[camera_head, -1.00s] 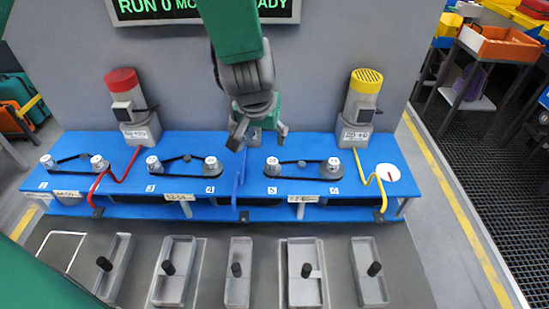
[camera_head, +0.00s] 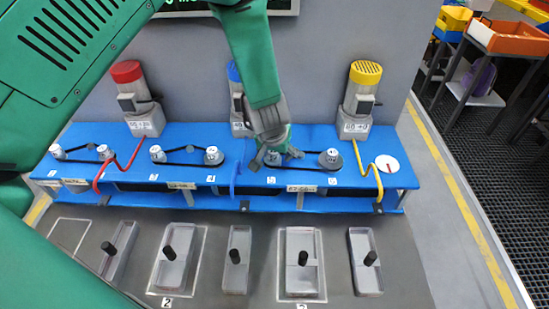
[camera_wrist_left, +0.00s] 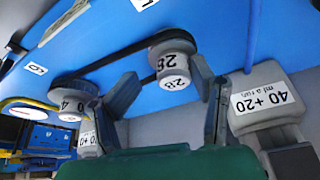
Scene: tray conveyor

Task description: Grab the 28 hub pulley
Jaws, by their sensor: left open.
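The 28 hub pulley (camera_wrist_left: 174,66) shows in the left wrist view as a light hub marked 28, with the black belt around its base. My left gripper (camera_wrist_left: 165,78) is open there, with one finger on each side of the pulley and nothing visibly clamped. In the head view my left gripper (camera_head: 276,158) is low over position 5 on the blue bench (camera_head: 300,203) and mostly hides that pulley. Another pulley (camera_head: 330,158), marked 40 in the left wrist view (camera_wrist_left: 72,97), stands at the belt's other end. My right gripper is not in view.
A red motor (camera_head: 127,72) and a yellow motor (camera_head: 366,75) stand behind the bench; a blue motor (camera_head: 234,72) is partly hidden by my arm. Two more pulleys share a belt (camera_head: 186,149) at left centre. Grey trays (camera_head: 238,275) with black pegs lie in front.

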